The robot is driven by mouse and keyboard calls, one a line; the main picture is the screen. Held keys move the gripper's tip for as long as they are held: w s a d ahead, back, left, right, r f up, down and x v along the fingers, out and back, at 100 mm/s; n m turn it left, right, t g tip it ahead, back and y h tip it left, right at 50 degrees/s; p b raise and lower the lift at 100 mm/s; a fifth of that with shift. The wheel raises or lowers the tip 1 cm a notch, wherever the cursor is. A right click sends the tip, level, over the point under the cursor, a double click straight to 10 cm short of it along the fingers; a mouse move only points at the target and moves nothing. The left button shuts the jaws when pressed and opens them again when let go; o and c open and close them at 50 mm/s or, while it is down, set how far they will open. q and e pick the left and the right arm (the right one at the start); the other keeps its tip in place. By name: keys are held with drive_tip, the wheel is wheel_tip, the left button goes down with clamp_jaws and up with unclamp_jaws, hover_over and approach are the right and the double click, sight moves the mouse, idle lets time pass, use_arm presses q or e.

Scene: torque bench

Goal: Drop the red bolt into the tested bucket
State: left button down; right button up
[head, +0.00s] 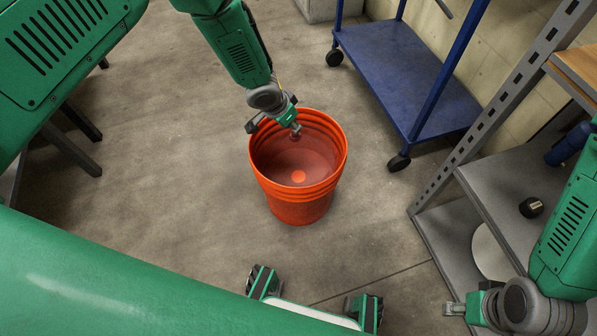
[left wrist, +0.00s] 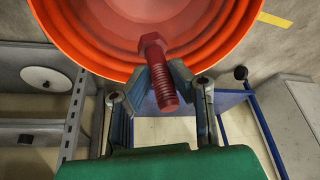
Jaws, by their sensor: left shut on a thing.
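The orange bucket (head: 308,205) stands upright on the floor in the middle of the head view, with its mouth open upward. My left gripper (head: 290,120) reaches in from the top and is over the far part of the bucket's mouth. It is shut on the red bolt (left wrist: 163,92), seen clearly in the left wrist view between the two fingertips (left wrist: 158,82). The bolt (head: 295,135) shows small and dark against the bucket's inside in the head view. My right gripper (head: 458,308) is at the lower right, away from the bucket; its fingers are too unclear to judge.
A blue cart (head: 400,75) with black wheels stands behind the bucket to the right. A grey shelf unit (head: 500,190) with a small dark round item (head: 531,207) stands at the right. Bare floor (head: 180,160) lies left of the bucket.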

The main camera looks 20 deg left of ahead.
use_arm(q)
drive_tip(key=shift+a+f, duration=0.3)
drive_tip(key=shift+f, duration=0.35)
drive_tip(key=shift+a+f+b, duration=0.15)
drive_tip(key=shift+a+b, duration=0.1)
drive_tip(key=shift+b, duration=0.05)
drive_tip(key=c, duration=1.3)
unclamp_jaws()
drive_tip(key=shift+d, duration=0.25)
drive_tip(key=shift+c, duration=0.2)
drive_tip(key=shift+d, duration=0.2)
drive_tip(key=shift+a, duration=0.25)
drive_tip(key=v, duration=1.2)
use_arm(e)
drive_tip(key=shift+a+f, duration=0.35)
drive_tip(key=shift+a, duration=0.25)
use_arm(q)
drive_tip(key=shift+d, duration=0.3)
use_arm(e)
drive_tip(key=shift+d+f, duration=0.1)
drive_tip(key=shift+d, duration=0.1)
